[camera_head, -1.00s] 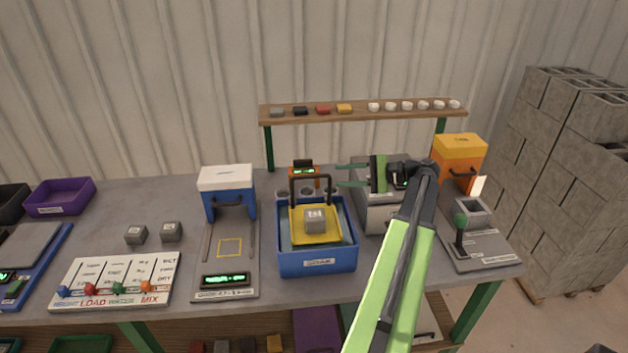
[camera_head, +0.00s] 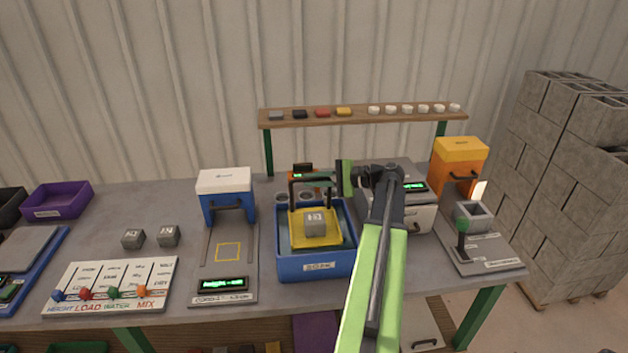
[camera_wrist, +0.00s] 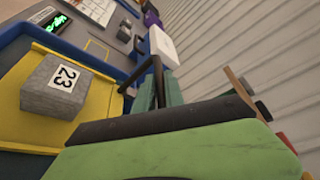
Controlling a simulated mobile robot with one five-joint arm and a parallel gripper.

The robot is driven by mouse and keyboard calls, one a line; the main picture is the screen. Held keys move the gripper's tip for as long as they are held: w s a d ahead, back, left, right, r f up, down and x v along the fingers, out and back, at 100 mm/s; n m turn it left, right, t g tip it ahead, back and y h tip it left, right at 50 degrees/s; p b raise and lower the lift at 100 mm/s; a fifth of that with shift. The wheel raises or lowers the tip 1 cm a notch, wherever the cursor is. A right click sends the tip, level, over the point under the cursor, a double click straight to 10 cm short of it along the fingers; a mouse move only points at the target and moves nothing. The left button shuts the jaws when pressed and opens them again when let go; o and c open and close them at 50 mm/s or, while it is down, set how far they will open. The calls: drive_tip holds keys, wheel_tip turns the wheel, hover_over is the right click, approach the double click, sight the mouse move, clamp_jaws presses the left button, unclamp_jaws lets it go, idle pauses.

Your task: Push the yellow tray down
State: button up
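The yellow tray (camera_head: 328,240) sits inside the blue SOAK tub (camera_head: 316,267), with a grey block (camera_head: 315,224) on it. The wrist view shows the block (camera_wrist: 55,88) marked 23. A black upright handle (camera_head: 292,195) rises from the tray's back; it also shows in the wrist view (camera_wrist: 153,72). My gripper (camera_head: 318,181) is level with the top of this handle, at its right, with its fingers pointing left across it. The fingers look apart. I cannot tell whether they touch the handle. My gripper's green body hides part of the tray in the wrist view.
A white-and-blue press (camera_head: 226,196) stands left of the tub. A grey machine (camera_head: 415,215) and an orange unit (camera_head: 458,160) stand to the right. A shelf (camera_head: 362,117) with small samples runs behind. Two loose grey blocks (camera_head: 133,239) lie at the left.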

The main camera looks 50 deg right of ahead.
clamp_jaws()
idle(1.0)
drive_tip(key=shift+f, duration=0.1)
wheel_tip(320, 180, down, 4)
drive_tip(key=b, duration=0.4)
drive_tip(key=o, duration=0.5)
unclamp_jaws()
drive_tip(key=shift+r, duration=0.2)
drive_tip(key=shift+o, duration=0.2)
